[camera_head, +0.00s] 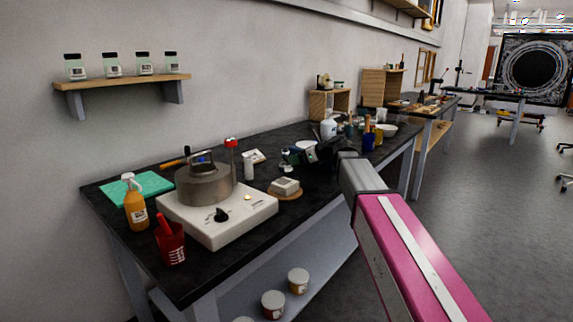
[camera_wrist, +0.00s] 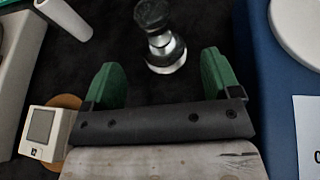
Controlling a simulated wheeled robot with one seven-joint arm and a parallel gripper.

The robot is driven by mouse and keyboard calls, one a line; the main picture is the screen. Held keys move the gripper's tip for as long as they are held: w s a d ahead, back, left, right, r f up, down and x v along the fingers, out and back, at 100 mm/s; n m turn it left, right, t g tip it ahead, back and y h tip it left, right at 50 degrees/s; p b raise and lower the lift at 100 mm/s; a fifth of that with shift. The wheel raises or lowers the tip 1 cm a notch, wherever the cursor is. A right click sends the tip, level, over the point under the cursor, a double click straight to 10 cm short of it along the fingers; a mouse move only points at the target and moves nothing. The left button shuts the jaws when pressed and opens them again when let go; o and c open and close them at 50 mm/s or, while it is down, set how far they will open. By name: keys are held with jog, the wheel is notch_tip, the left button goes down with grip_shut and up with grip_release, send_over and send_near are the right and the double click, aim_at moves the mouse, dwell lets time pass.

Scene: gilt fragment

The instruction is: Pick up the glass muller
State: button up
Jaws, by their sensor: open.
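The glass muller (camera_wrist: 160,38) shows in the wrist view, with a dark rounded top and a clear, shiny glass lower part. It stands on the black bench top, just beyond and between the tips of my gripper (camera_wrist: 159,75). My gripper is open, with one green finger on each side and nothing between them. In the head view my gripper (camera_head: 292,156) is over the middle of the bench.
A small scale (camera_wrist: 45,132) on a round wooden board lies left of my gripper; a blue item (camera_wrist: 262,80) is close on the right. In the head view, a white hotplate (camera_head: 240,222) with a metal pot stands left, and bottles and cups (camera_head: 368,138) stand beyond my gripper.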

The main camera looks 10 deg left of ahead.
aim_at(286, 159)
jog(key=x, duration=0.6)
jog(key=shift+w+a+r, duration=0.1)
jog(key=shift+w+a, duration=0.15)
jog(key=shift+a, duration=0.1)
jog(key=c, duration=1.2)
